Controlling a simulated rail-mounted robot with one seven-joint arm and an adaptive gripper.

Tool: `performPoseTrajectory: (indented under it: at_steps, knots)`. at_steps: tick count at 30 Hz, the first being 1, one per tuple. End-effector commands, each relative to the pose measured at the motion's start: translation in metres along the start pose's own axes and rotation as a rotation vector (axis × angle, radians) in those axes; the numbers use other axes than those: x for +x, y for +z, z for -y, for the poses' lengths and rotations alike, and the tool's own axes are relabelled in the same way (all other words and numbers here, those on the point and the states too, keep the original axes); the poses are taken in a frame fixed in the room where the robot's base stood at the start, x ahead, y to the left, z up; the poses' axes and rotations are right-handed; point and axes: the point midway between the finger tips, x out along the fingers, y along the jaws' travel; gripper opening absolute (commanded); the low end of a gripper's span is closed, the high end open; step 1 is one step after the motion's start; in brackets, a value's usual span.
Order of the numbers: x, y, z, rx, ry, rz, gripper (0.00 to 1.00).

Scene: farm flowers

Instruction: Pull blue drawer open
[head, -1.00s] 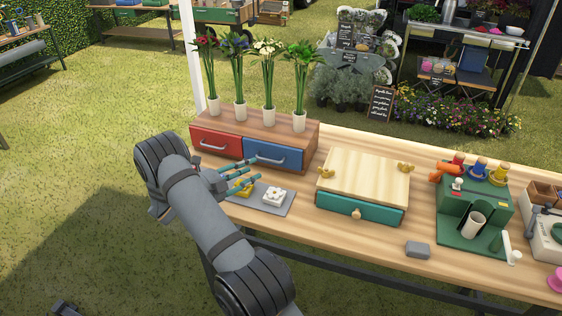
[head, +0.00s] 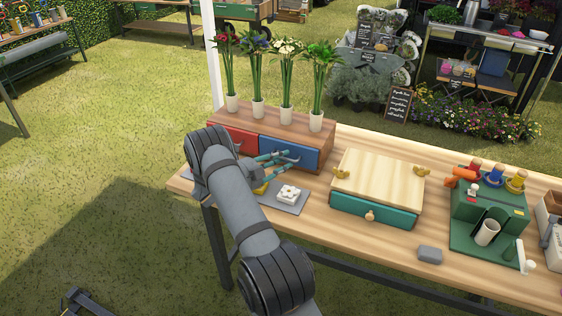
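The blue drawer (head: 303,156) is the right-hand drawer of a low wooden cabinet (head: 313,131) at the table's back left. Its front looks flush with the cabinet, and its pale bar handle is partly hidden by my gripper. My gripper (head: 292,156), with teal fingers, is right in front of the blue drawer at handle height. The fingertips overlap the handle in the picture. I cannot tell whether they touch it or are closed around it. The red drawer (head: 238,138) is to the left, partly covered by my arm.
Several potted flowers (head: 286,113) stand on the cabinet. A grey mat (head: 290,206) with a white flower block (head: 288,193) lies under my gripper. A wooden box with a green drawer (head: 375,213) is to the right. A grey block (head: 429,254) lies near the front edge.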

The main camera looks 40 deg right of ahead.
Motion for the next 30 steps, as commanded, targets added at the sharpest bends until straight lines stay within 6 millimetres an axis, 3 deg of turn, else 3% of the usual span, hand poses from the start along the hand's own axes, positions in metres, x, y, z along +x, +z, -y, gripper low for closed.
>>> performPoseTrajectory:
  at_steps: [12,30]
  knots:
    - [-0.0003,0.0,0.0,0.0,0.0,0.0,0.0]
    - [-0.0004,0.0,-0.0002,-0.001,0.0,0.0,0.0]
